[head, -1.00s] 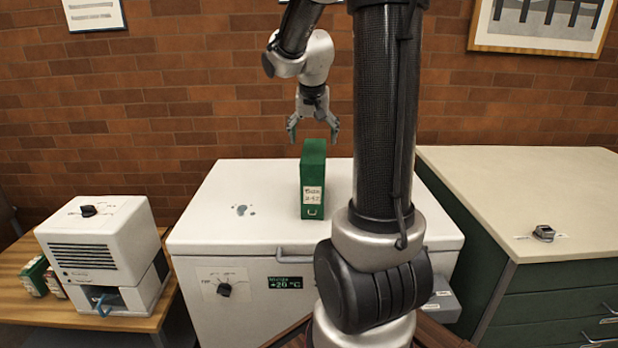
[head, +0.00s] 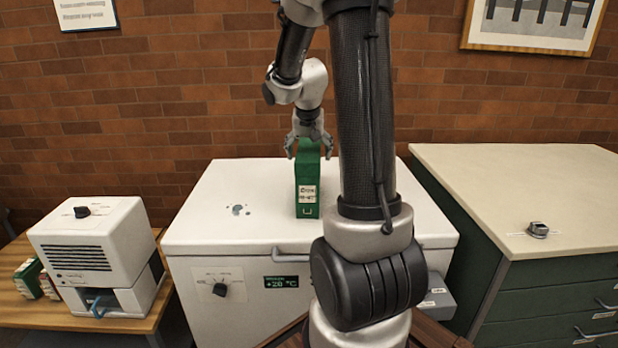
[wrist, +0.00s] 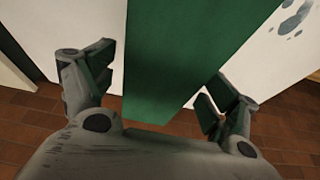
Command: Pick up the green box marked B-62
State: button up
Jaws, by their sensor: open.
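A green box (head: 307,187) stands upright on the white lid of a chest freezer, with a white label on its front; the marking is too small to read surely. My gripper (head: 309,150) is open at the top of this box, with one finger to either side. In the wrist view the green box (wrist: 185,55) fills the gap between the open fingers of my gripper (wrist: 158,90). A gap shows beside the left finger, and the right finger is close to the box; I cannot tell if it touches.
The white chest freezer (head: 222,226) has free room on its lid left of the box. A white machine (head: 88,256) and more green boxes (head: 30,277) stand on a wooden table at left. A green cabinet (head: 560,285) with a pale top stands at right.

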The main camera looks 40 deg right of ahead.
jog(key=shift+f, duration=0.2)
dwell(0.3)
grip_shut()
